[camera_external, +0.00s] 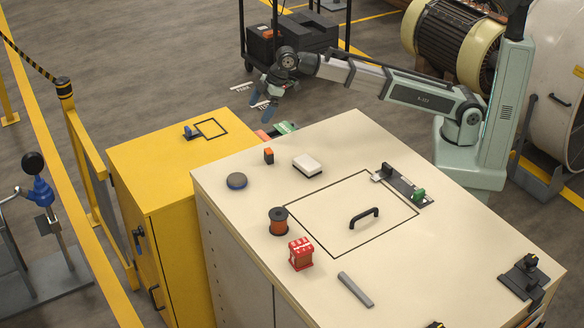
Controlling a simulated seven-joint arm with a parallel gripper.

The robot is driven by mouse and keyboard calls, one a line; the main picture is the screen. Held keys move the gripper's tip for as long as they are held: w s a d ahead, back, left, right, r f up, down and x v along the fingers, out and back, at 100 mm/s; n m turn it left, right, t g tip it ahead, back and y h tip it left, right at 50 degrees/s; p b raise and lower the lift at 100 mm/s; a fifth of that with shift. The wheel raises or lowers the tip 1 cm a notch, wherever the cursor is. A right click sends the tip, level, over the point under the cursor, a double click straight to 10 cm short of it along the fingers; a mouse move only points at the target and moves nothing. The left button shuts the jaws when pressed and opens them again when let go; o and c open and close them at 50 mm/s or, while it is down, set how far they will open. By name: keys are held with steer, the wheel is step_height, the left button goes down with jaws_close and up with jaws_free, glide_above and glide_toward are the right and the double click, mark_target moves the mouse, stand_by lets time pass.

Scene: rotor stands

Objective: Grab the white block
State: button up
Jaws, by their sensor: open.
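The white block (307,165) is a flat, pale slab lying on the cream cabinet top (240,213), near its back edge. It has a darker base edge. My gripper (263,110) is at the end of my arm, up and to the left of the block, beyond the cabinets' back edges. Its two blue-grey fingers are apart with nothing visible between them. The gripper is clear of the block.
A copper spool (278,221), a red box (301,254), a grey bar (355,289) and a black handle (364,217) are farther forward. A yellow cabinet (150,165) stands left.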

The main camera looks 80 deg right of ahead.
steer(key=s+a+r+n+g, duration=0.1)
steer(key=s+a+r, duration=0.3)
steer(key=s+a, duration=0.65)
steer(key=g+y, duration=0.1)
glide_toward(308, 162)
steer(key=shift+n, duration=0.4)
steer(key=shift+x, duration=4.6)
steer(key=shift+c, duration=0.3)
steer(key=shift+d, duration=0.1)
steer(key=c, duration=0.7)
